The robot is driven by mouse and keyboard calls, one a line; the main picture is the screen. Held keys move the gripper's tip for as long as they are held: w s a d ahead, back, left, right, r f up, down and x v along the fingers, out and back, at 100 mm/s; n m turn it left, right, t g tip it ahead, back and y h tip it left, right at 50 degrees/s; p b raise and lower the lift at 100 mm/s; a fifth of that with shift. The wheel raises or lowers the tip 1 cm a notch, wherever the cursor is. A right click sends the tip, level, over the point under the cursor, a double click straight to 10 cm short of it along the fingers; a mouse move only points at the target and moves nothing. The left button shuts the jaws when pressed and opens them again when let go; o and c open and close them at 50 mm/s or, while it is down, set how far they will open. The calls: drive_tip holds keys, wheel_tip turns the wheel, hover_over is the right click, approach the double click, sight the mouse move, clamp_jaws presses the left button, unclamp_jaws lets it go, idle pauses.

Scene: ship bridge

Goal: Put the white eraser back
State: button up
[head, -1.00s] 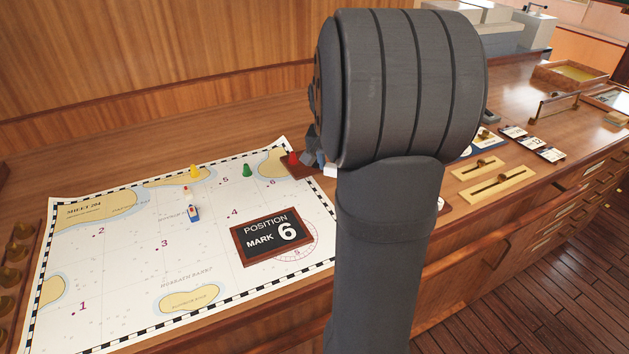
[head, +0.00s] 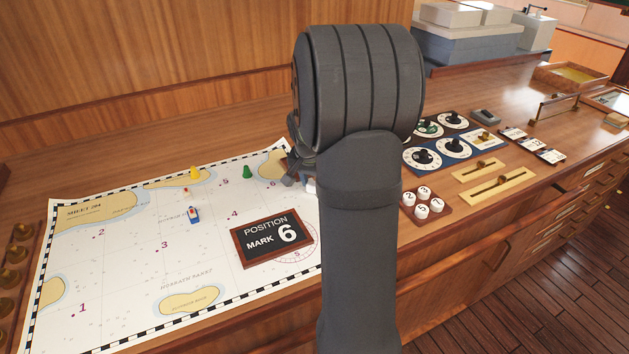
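A small white piece (head: 311,188), possibly the white eraser, shows at the left edge of my arm near the chart's right side. Most of it is hidden behind the arm, so I cannot tell what it is for sure. My gripper (head: 290,181) is low over the chart's upper right part, right of the green cone, mostly hidden by my own forearm. Its fingers are too small and covered to tell whether they are open or hold the white piece.
The chart (head: 130,255) carries a "Position mark 6" sign (head: 272,238), a green cone (head: 247,172), a yellow cone (head: 195,173) and a small blue-white-red boat (head: 194,215). Right of my arm are a tray of white numbered pegs (head: 440,212), dials (head: 422,158) and brass sliders (head: 497,187).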

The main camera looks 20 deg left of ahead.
drive_tip(key=o, duration=0.9)
drive_tip(key=shift+f, duration=0.1)
drive_tip(key=v, duration=1.2)
drive_tip(key=x, duration=1.2)
drive_tip(key=shift+f, duration=0.1)
wheel_tip(320, 180, up, 3)
drive_tip(key=shift+f, duration=0.1)
drive_tip(key=shift+r, duration=0.75)
